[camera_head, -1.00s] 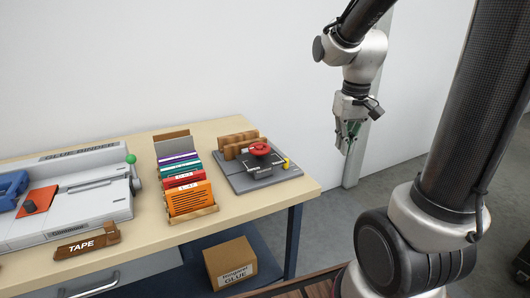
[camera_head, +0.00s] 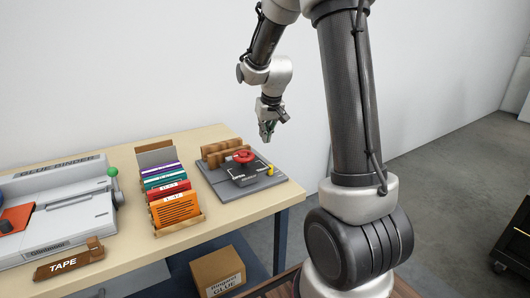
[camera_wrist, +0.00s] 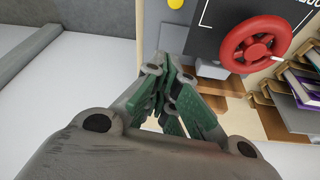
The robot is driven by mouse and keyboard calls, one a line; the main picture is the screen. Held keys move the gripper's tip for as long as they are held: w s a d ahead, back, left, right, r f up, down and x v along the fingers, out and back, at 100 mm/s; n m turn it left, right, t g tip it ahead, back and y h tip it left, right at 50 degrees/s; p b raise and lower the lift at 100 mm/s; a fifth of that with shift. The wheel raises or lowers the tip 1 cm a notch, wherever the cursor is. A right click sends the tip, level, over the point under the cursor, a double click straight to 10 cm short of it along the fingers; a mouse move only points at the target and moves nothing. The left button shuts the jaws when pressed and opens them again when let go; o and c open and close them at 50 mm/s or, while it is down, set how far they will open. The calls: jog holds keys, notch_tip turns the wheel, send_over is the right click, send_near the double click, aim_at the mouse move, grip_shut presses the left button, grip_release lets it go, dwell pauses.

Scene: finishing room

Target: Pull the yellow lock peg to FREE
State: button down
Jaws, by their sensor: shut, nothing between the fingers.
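The yellow lock peg (camera_head: 270,170) stands at the right side of a dark grey plate fixture (camera_head: 228,190) on the table. In the wrist view a yellow round piece, likely the same peg (camera_wrist: 175,4), shows at the top edge. A red handwheel (camera_head: 243,157) sits on the fixture left of the peg, and it also shows large in the wrist view (camera_wrist: 257,43). My gripper (camera_head: 267,140) hangs in the air above and behind the peg, apart from it. Its green-padded fingers (camera_wrist: 167,62) are closed together and empty.
A grey binder machine (camera_head: 62,208) and a wooden TAPE sign (camera_head: 70,262) are at the left. The table edge is close right of the fixture.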

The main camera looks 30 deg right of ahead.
jog(key=x, duration=0.9)
jog(key=shift+d+f, duration=0.1)
jog(key=shift+f, duration=0.2)
jog(key=shift+s+f, duration=0.15)
jog(key=shift+s, duration=0.15)
jog(key=shift+s+a, duration=0.15)
jog(key=shift+s, duration=0.65)
jog(key=shift+s+a, duration=0.1)
jog(key=shift+s, duration=0.65)
jog(key=shift+s, duration=0.1)
jog(key=s, duration=0.2)
jog(key=shift+s, duration=0.35)
